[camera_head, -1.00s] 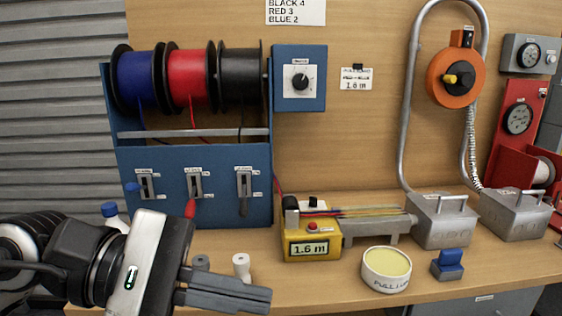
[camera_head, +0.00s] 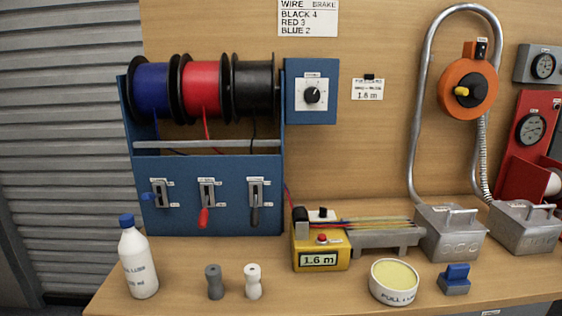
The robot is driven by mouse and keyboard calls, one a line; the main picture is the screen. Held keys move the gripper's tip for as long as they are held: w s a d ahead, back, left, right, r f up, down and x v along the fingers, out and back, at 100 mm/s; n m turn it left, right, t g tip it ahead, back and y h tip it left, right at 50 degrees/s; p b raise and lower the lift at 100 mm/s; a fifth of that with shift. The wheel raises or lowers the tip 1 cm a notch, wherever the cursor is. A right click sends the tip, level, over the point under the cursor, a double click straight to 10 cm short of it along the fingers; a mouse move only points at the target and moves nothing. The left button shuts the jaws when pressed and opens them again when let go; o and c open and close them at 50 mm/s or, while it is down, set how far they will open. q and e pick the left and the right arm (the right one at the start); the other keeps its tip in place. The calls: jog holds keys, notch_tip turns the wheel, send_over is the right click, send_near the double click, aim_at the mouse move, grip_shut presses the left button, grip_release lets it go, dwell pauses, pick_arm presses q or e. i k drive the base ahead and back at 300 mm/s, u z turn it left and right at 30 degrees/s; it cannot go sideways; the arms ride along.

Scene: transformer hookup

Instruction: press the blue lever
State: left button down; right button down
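The blue lever (camera_head: 149,196) is the leftmost of three levers on the front of the blue wire rack (camera_head: 220,169). Its blue handle sticks out to the left of its slotted plate. The red lever (camera_head: 203,217) hangs down at the middle plate and the black lever (camera_head: 255,215) hangs down at the right plate. Blue (camera_head: 154,89), red (camera_head: 202,88) and black (camera_head: 252,87) wire spools sit above them. Neither of my grippers is in view.
A white bottle with a blue cap (camera_head: 138,262) stands below the blue lever. Grey (camera_head: 214,282) and white (camera_head: 253,281) small pieces stand beside it. A yellow meter reading 1.6 m (camera_head: 320,258), a round tin (camera_head: 394,283) and a blue block (camera_head: 455,277) are to the right.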

aim_at(146, 198)
jog(key=z, duration=2.7)
jog(key=k, duration=1.5)
jog(key=u, duration=1.8)
